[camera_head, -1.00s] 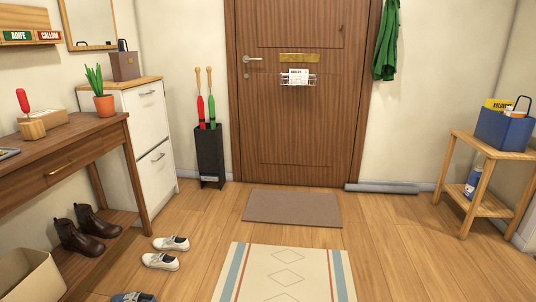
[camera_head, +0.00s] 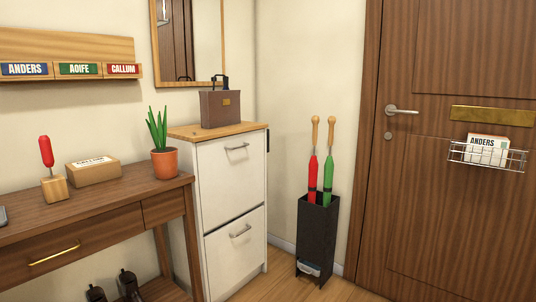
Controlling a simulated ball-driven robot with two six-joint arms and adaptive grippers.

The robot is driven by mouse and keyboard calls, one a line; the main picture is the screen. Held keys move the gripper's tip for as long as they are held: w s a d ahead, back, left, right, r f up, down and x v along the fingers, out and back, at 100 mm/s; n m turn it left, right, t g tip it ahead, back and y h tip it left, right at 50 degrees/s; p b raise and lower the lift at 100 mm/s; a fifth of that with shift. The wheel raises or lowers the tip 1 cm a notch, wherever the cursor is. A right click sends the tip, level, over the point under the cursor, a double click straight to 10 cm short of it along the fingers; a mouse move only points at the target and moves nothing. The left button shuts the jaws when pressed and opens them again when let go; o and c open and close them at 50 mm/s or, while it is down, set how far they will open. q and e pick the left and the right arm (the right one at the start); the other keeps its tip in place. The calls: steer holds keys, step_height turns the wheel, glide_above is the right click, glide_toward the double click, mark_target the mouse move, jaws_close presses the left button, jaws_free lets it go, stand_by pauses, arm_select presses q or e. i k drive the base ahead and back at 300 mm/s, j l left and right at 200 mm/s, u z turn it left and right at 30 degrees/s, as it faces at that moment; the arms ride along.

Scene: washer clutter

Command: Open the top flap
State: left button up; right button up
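The white cabinet (camera_head: 192,215) stands in the middle of the view, between the wooden console table and the corner. Its front has two flaps, one above the other, each with a metal bar handle. The top flap (camera_head: 230,180) looks shut, flush with the front, and its handle (camera_head: 237,147) is near its upper edge. The lower flap (camera_head: 236,254) also looks shut, with its handle (camera_head: 241,231) near its top. Neither of my grippers shows in this view.
A brown box (camera_head: 219,109) sits on the cabinet's wooden top. The console table (camera_head: 110,202) on the left holds a potted plant (camera_head: 165,163) and a cardboard box (camera_head: 92,172). A black umbrella stand (camera_head: 317,240) is right of the cabinet, near the door (camera_head: 440,220).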

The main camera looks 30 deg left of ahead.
mark_target(230, 169)
steer(key=i+u, duration=0.25)
steer(key=i, duration=0.25)
steer(key=i+l+u, duration=0.25)
steer(key=i, duration=0.25)
steer(key=j, duration=0.1)
